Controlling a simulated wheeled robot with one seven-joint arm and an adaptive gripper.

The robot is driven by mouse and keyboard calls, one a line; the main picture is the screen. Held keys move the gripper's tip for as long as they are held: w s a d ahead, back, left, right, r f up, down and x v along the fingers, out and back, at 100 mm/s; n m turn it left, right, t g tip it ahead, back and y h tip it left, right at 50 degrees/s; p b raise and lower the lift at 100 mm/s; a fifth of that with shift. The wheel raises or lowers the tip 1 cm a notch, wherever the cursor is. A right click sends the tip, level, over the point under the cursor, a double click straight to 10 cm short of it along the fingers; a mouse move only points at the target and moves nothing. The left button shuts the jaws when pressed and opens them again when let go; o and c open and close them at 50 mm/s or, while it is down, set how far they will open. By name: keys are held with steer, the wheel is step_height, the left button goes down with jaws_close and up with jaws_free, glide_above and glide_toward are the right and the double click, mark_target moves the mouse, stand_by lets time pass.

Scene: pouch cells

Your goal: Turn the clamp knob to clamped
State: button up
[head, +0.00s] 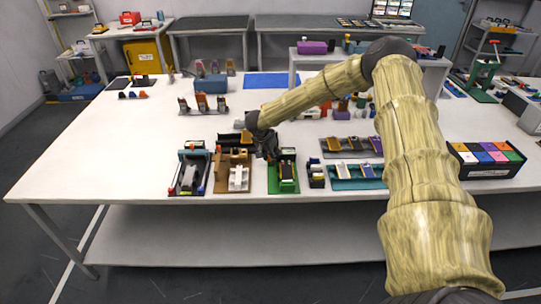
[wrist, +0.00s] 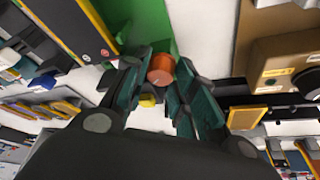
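The clamp knob (wrist: 161,70) is a short orange-red cylinder with a pale mark on its face, beside a green base (wrist: 176,22) in the wrist view. My gripper (wrist: 163,78) has its dark teal fingers on either side of the knob, and the knob fills the gap at the fingertips. A small yellow part (wrist: 147,100) shows between the fingers. In the head view my gripper (head: 266,150) is low at the back of the green fixture (head: 273,182), beside the brown fixture (head: 221,184). The knob is hidden there, and its setting cannot be read.
A black-framed fixture (head: 188,188) stands to the left. A small dark holder (head: 317,181) and trays with pouch cells (head: 338,183) are close on the right. A box with coloured tops (head: 485,172) stands farther right. The left part of the white table (head: 95,165) is clear.

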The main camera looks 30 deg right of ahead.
steer(key=c, duration=0.3)
steer(key=m+g, duration=0.1)
steer(key=m, duration=0.2)
steer(key=shift+w+f+h, duration=0.1)
steer(key=shift+h, duration=0.2)
steer(key=shift+m+g+b, duration=0.5)
steer(key=shift+m+g, duration=0.1)
steer(key=shift+m, duration=0.7)
steer(key=o, duration=0.7)
